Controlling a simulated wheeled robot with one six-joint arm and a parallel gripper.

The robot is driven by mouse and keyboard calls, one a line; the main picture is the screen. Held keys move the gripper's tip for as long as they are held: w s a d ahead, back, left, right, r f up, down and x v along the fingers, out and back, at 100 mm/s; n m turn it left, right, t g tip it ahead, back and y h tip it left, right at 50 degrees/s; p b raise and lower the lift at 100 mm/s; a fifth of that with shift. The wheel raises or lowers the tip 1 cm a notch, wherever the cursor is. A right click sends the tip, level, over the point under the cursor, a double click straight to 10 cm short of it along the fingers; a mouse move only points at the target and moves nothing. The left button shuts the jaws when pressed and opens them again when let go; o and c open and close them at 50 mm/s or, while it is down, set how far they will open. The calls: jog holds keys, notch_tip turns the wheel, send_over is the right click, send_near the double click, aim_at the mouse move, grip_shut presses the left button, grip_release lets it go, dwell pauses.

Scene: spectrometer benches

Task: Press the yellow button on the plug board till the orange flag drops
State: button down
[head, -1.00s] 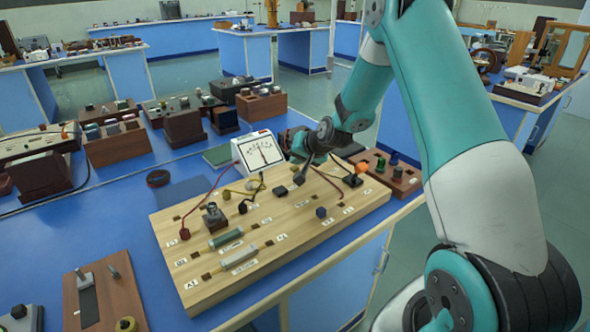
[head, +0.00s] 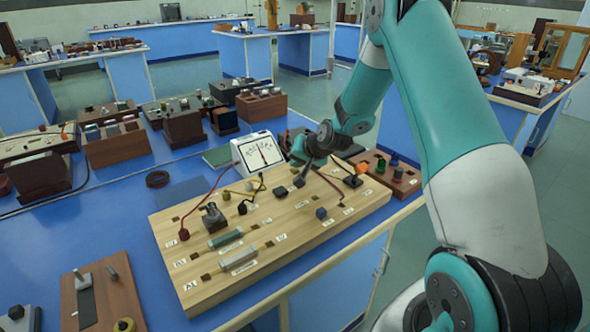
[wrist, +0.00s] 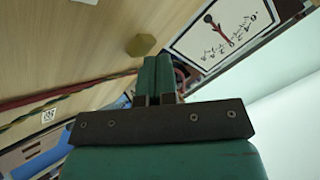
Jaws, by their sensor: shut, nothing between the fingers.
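The wooden plug board (head: 180,235) lies on the blue bench in the head view. My gripper is over its far edge beside the white meter; the fingertips are hard to make out there. In the wrist view my gripper (wrist: 157,62) is shut and empty, its two teal fingers side by side. A dull yellow six-sided piece (wrist: 140,45), which looks like the button, stands just left of and beyond the fingertips, with a visible gap in the picture. Contact cannot be seen. The orange flag (head: 361,169) shows at the board's far right, by a dark block.
The meter (head: 258,152) stands close behind the board and shows in the wrist view (wrist: 222,28). Red, yellow and black leads cross the board. A wooden block with coloured terminals (head: 395,175) sits to the right.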

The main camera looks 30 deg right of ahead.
aim_at(297, 169)
dwell(0.4)
jog(key=shift+r+p, duration=0.6)
jog(key=shift+r, duration=0.2)
jog(key=shift+r+p, duration=1.8)
jog(key=shift+r, duration=0.8)
